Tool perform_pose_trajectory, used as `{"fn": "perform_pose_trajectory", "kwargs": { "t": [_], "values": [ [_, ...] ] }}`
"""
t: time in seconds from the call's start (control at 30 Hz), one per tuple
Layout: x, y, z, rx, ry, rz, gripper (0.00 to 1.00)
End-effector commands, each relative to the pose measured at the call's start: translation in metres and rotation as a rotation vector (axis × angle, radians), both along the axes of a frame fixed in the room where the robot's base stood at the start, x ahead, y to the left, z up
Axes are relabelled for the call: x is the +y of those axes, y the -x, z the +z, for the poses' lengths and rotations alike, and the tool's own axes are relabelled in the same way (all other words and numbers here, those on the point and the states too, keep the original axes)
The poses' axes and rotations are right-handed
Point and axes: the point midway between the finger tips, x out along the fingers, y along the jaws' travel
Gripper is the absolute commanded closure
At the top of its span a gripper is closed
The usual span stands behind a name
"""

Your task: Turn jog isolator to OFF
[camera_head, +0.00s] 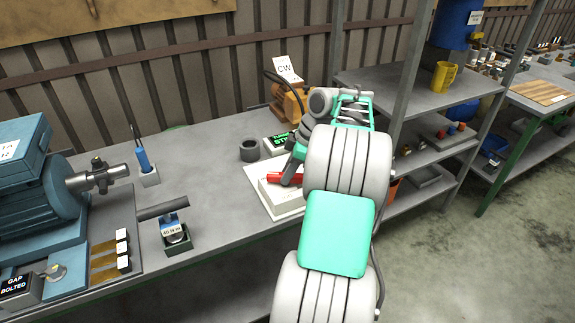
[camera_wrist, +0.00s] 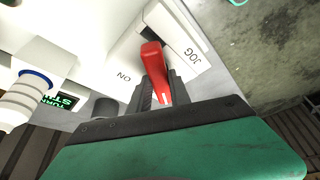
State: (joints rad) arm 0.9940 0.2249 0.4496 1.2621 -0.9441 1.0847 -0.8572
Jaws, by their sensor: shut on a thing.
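The jog isolator is a pale box (camera_head: 283,199) on the bench with a red lever handle (camera_head: 273,177) on it. In the wrist view its pale face (camera_wrist: 128,62) carries the words JOG and ON, and the red handle (camera_wrist: 153,62) runs between them down to my fingers. ON is left of the handle and JOG is right of it. My gripper (camera_wrist: 160,92) is shut on the red handle, with a dark finger on each side. In the head view my gripper (camera_head: 291,172) reaches the handle from the right, and my arm hides part of the box. No OFF mark is readable.
A dark cylinder (camera_head: 250,150) and a small display with green text (camera_head: 279,141) stand behind the isolator. An orange-brown machine (camera_head: 290,103) with a CW card is farther back. A grey post (camera_head: 409,85) and shelves (camera_head: 380,82) are right of my arm.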

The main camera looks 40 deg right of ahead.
Motion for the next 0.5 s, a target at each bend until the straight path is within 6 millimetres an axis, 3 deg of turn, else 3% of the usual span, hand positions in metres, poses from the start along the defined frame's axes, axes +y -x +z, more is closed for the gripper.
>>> {"fn": "perform_pose_trajectory", "kwargs": {
  "t": [0.5],
  "values": [
    [-0.0019, -0.0024, 0.0034, 0.001, -0.001, 0.426, 1.0]
  ]
}}
